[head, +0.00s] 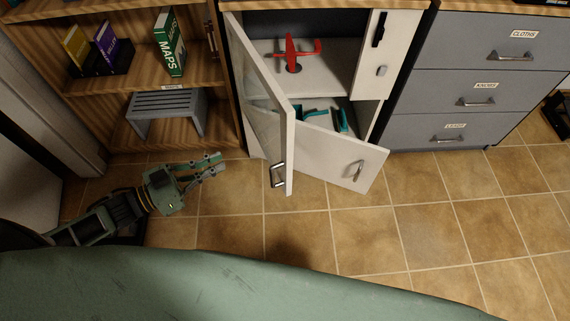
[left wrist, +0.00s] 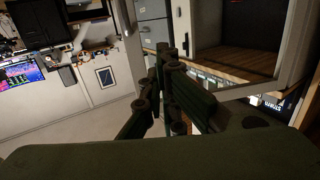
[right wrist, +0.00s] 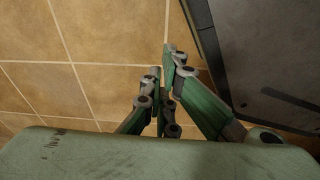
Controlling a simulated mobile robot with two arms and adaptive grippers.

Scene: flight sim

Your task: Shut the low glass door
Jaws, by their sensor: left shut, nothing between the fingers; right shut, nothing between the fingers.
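The low glass door (head: 265,110) has a white frame and a metal handle (head: 278,174). It stands open, swung out from the left side of the white cabinet. My left gripper (head: 218,164) is shut and empty, left of the door's handle and apart from it, low over the tiles. Its closed fingers also show in the left wrist view (left wrist: 163,58). A pale frame (left wrist: 245,90) stands to their right there; I cannot tell for sure that it is the door. My right gripper (right wrist: 168,70) is shut and empty over the tiled floor, outside the head view.
A red model plane (head: 292,52) stands on the cabinet shelf. A bookshelf (head: 205,72) stands left, grey drawers (head: 480,75) right. The tiles in front are clear.

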